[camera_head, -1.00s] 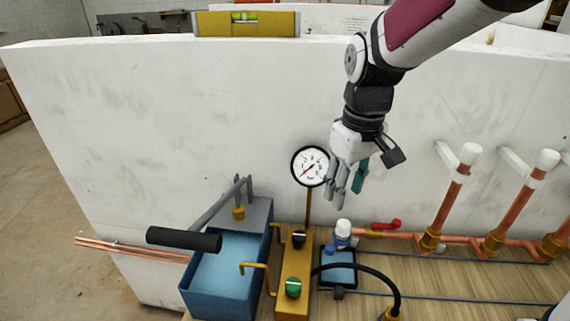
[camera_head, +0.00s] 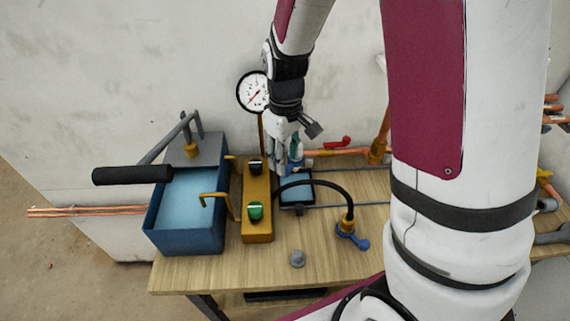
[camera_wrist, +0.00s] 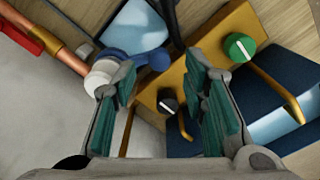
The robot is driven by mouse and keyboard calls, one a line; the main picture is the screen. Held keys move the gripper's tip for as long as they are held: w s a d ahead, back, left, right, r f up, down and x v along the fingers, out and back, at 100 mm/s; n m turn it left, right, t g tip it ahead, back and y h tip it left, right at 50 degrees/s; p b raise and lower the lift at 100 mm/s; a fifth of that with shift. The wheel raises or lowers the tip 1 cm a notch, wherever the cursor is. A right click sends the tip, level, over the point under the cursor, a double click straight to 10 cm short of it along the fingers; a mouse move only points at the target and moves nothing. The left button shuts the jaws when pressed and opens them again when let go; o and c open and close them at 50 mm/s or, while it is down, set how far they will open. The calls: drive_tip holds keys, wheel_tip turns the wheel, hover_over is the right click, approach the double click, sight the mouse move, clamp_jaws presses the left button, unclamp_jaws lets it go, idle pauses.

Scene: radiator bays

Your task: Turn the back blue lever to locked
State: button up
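The back blue lever (camera_wrist: 138,58) shows in the wrist view beside a white cap (camera_wrist: 100,76), partly behind my left finger. In the head view my gripper (camera_head: 285,165) hangs over the spot behind the small blue tray, and it hides most of that lever. My gripper (camera_wrist: 166,95) is open in the wrist view, with green pads apart and nothing between them. The lever lies near the left finger's tip; I cannot tell if they touch. A second blue lever (camera_head: 354,238) sits at the front end of the black hose.
A yellow manifold (camera_head: 257,225) with a black knob (camera_head: 255,167) and a green knob (camera_head: 256,211) stands left of my gripper. A gauge (camera_head: 253,92) rises behind it. A blue water tank (camera_head: 190,240) is farther left. A red lever (camera_head: 338,142) is to the right.

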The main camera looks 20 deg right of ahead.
sight(293, 162)
drive_tip(key=shift+f, duration=1.7)
clamp_jaws()
